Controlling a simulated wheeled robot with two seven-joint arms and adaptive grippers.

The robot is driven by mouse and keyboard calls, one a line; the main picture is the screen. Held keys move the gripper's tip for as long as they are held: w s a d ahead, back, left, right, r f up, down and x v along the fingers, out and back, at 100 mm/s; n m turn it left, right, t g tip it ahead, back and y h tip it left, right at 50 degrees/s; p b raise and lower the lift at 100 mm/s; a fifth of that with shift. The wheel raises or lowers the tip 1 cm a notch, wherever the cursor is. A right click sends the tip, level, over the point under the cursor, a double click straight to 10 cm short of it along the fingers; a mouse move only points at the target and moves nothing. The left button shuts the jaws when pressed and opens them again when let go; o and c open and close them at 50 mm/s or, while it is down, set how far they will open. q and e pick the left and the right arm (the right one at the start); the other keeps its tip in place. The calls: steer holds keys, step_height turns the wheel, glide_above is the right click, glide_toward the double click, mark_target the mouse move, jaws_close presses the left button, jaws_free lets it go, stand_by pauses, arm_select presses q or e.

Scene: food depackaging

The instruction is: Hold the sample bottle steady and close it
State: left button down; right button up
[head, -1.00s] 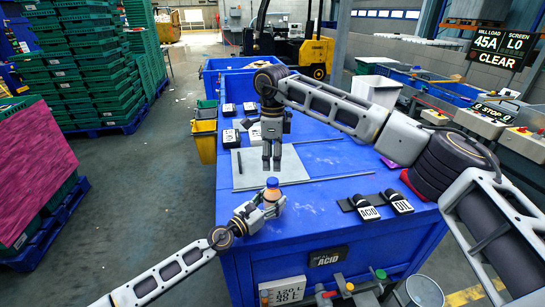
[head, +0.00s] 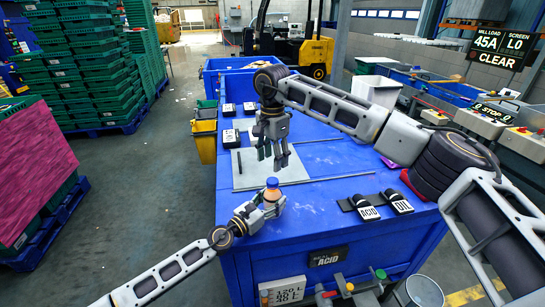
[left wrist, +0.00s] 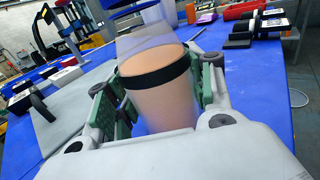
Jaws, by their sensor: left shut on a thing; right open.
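The sample bottle (head: 271,195) stands upright above the front edge of the blue table, with an orange-tan body and a blue top (head: 272,182). My left gripper (head: 268,204) is shut around its body. Whether the blue top is fully seated cannot be told. My right gripper (head: 274,160) is open and empty, fingers pointing down, above and behind the bottle.
A grey mat (head: 243,177) with a dark pen-like stick lies behind the bottle on the blue table (head: 330,215). Black blocks labelled ACID (head: 367,207) and OIL (head: 398,202) stand to the right. Several black-and-white boxes sit at the back left.

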mark_target(273, 180)
steer(key=shift+n, duration=1.4)
steer(key=shift+f, duration=4)
steer(key=c, duration=1.1)
